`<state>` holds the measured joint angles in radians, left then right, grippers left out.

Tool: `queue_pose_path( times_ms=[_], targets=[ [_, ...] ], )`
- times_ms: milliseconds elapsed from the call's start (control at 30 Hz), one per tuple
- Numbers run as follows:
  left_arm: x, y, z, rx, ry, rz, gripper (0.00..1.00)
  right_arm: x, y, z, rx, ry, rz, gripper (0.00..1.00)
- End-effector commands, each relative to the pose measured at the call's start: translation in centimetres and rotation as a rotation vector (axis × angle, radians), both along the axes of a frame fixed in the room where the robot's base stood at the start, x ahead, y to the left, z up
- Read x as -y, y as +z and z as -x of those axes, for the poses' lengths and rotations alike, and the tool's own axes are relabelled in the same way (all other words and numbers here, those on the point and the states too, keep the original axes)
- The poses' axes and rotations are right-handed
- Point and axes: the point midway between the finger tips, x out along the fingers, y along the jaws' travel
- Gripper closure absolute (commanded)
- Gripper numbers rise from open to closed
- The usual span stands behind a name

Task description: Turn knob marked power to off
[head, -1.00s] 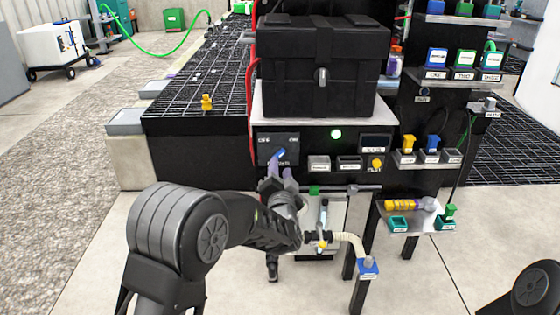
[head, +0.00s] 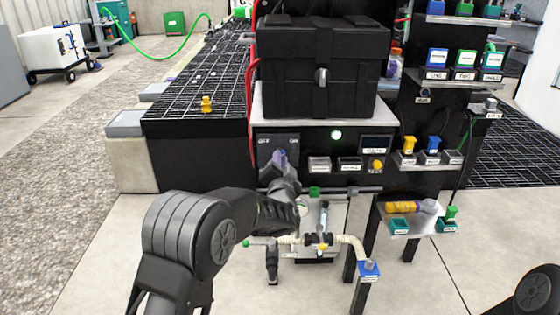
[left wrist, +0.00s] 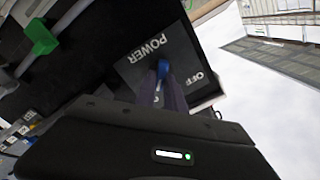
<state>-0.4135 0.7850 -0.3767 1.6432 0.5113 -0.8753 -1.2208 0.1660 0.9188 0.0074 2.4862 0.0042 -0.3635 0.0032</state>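The power knob's blue tip (left wrist: 163,68) shows between my left fingertips in the left wrist view, on a dark panel (left wrist: 182,52) lettered POWER and OFF. In the head view the panel (head: 291,149) has OFF at its upper left and ON at its upper right. My left gripper (head: 279,157) is at the panel, its purple-grey fingers close together on either side of the knob, and looks shut on it. The fingers mostly hide the knob in the head view, so its pointing direction is hard to tell. My right gripper is out of view.
A green lamp (head: 336,135) is lit right of the panel. A black case (head: 322,95) stands above. A yellow knob (head: 376,165) and small switches are to the right. Pipes with a blue-based end (head: 369,268) lie below my left gripper.

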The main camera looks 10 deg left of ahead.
Motion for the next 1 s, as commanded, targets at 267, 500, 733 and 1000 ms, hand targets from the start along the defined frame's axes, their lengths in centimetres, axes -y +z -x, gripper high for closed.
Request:
queue_pose_path(
  times_ms=[267, 500, 733, 1000],
  targets=[
    [0.03, -0.02, 0.01, -0.001, -0.001, 0.000, 1.00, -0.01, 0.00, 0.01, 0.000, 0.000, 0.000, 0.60],
    [0.03, -0.04, 0.01, -0.001, -0.001, 0.000, 1.00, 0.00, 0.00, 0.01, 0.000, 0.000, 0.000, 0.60],
    [0.01, -0.08, 0.02, 0.004, -0.001, 0.018, 1.00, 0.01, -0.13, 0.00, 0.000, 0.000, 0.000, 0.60],
    [-0.10, -0.12, 0.03, 0.029, 0.001, 0.114, 1.00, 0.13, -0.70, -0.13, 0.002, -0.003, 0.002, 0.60]
  ],
)
